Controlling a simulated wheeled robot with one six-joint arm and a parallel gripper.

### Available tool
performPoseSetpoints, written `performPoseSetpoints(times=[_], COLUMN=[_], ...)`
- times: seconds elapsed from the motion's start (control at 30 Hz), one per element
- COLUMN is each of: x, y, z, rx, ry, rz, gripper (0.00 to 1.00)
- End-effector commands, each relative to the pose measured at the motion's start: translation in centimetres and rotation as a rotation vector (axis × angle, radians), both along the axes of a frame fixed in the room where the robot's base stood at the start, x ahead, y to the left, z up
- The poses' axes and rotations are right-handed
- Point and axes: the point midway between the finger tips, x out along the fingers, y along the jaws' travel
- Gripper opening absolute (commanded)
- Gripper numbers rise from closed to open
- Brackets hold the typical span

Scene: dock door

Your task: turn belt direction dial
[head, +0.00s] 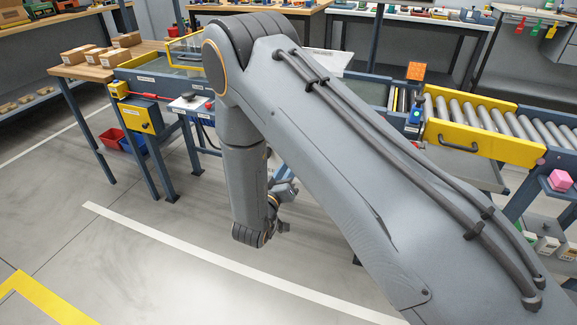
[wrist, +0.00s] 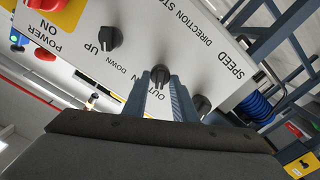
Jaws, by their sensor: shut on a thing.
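The belt direction dial (wrist: 160,73) is a small dark knob on a pale control panel (wrist: 160,25), with the word DIRECTION printed by it. The panel appears upside down in the wrist view. My gripper (wrist: 160,80) is shut on the dial, one finger on each side of it. The lettering OUT shows near the fingers, partly covered by them. In the head view my arm hides the dial and most of my gripper (head: 281,192).
An UP/DOWN knob (wrist: 110,38) and a SPEED knob (wrist: 201,104) flank the dial. A red power switch (wrist: 46,4) sits on a yellow patch. A blue coiled cable (wrist: 257,106) hangs beside the panel. A roller conveyor (head: 480,115) stands at right; floor (head: 150,215) at left is clear.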

Motion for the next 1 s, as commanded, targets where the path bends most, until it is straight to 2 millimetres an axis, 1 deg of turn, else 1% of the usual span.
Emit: performPoseSetpoints(times=[0.47,0.5,0.83,0.93,1.0], x=[0.0,0.0,-0.3,-1.2,-2.2], y=[0.1,0.1,0.1,0.5,0.9], z=[0.0,0.0,0.0,0.0,0.0], rx=[-0.012,-0.011,-0.011,-0.011,-0.013], ry=[0.005,0.005,0.005,0.005,0.006], rz=[0.002,0.002,0.001,0.003,0.004], gripper=[0.03,0.29,0.29,0.29,0.29])
